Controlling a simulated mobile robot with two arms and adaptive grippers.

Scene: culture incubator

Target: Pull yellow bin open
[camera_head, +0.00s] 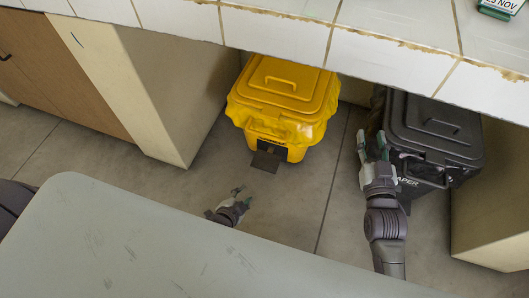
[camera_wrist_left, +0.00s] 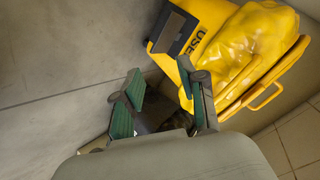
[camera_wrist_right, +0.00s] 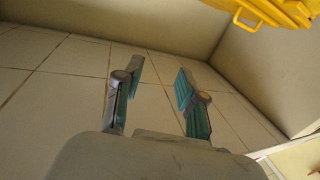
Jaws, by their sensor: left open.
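The yellow bin (camera_head: 284,95) stands on the floor under the tiled counter, lid closed, with a yellow liner bunched around its rim and a dark pedal at its front base. It shows tilted in the left wrist view (camera_wrist_left: 238,62), with a dark panel and part of a label. My left gripper (camera_head: 236,193) is open and empty, low in front of the bin and apart from it. My right gripper (camera_head: 371,143) is open and empty beside the dark bin's front left edge. A corner of the yellow lid (camera_wrist_right: 270,10) shows in the right wrist view.
A dark grey bin (camera_head: 437,127) marked "APER" stands right of the yellow one. The tiled counter (camera_head: 385,55) overhangs both. Cream pillars (camera_head: 160,95) flank the recess. A grey surface (camera_head: 130,245) fills the foreground. Floor between the bins is clear.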

